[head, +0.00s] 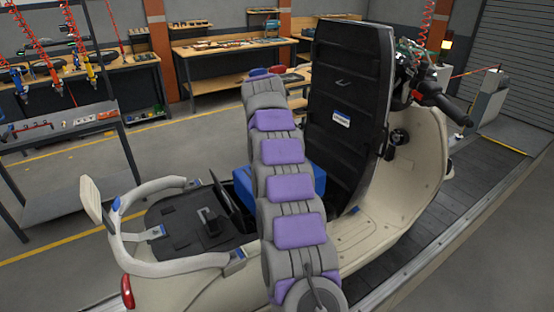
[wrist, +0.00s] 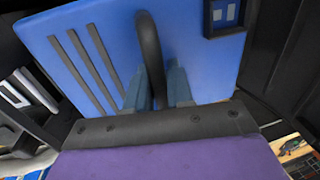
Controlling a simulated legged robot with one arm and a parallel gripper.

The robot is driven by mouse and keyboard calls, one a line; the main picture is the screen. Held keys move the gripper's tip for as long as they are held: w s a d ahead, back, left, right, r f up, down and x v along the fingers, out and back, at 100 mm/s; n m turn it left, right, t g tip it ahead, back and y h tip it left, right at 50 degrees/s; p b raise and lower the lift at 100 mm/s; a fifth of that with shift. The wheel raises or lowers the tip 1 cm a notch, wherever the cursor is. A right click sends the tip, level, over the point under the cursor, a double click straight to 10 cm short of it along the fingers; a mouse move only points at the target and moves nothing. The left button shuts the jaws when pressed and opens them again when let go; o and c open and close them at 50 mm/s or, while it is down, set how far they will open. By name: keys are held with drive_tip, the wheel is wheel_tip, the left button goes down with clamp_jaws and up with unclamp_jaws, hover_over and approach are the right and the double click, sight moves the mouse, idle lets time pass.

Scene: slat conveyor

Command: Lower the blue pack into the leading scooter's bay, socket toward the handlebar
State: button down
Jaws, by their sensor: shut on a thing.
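The blue pack (head: 308,181) shows on both sides of my arm in the head view, at the bay of the cream scooter (head: 395,215). The wrist view shows its blue top (wrist: 95,50), with a dark loop handle (wrist: 149,45) and a dark socket recess (wrist: 225,14) at the upper right. My gripper (wrist: 158,88) is shut on the handle. The arm hides the gripper in the head view. The bay's dark edge (head: 226,205) shows left of the pack; its inside and how deep the pack sits are hidden. The handlebar (head: 440,100) is at the right.
The raised black seat panel (head: 340,135) stands upright right of the pack, close by. A pale grab rail (head: 135,245) and black rear deck (head: 190,222) lie left. Workbenches (head: 225,55) stand behind, across open floor. A tool rack (head: 70,140) is at the far left.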

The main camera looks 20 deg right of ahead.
wheel_tip(320, 180, down, 3)
drive_tip(key=shift+s+f+b, duration=0.1)
drive_tip(key=shift+f+b, duration=0.05)
drive_tip(key=shift+b, duration=1.05)
drive_tip(key=shift+f+b, duration=0.35)
drive_tip(key=shift+f, duration=0.2)
drive_tip(key=shift+f+b, duration=1.5)
drive_tip(key=shift+f, duration=2.2)
wheel_tip(320, 180, down, 19)
drive_tip(key=b, duration=0.2)
drive_tip(key=shift+f, duration=0.2)
drive_tip(key=shift+a, duration=0.15)
drive_tip(key=shift+b, duration=0.4)
drive_tip(key=shift+f+b, duration=0.5)
drive_tip(key=shift+f, duration=0.75)
drive_tip(key=c, duration=0.9)
unclamp_jaws()
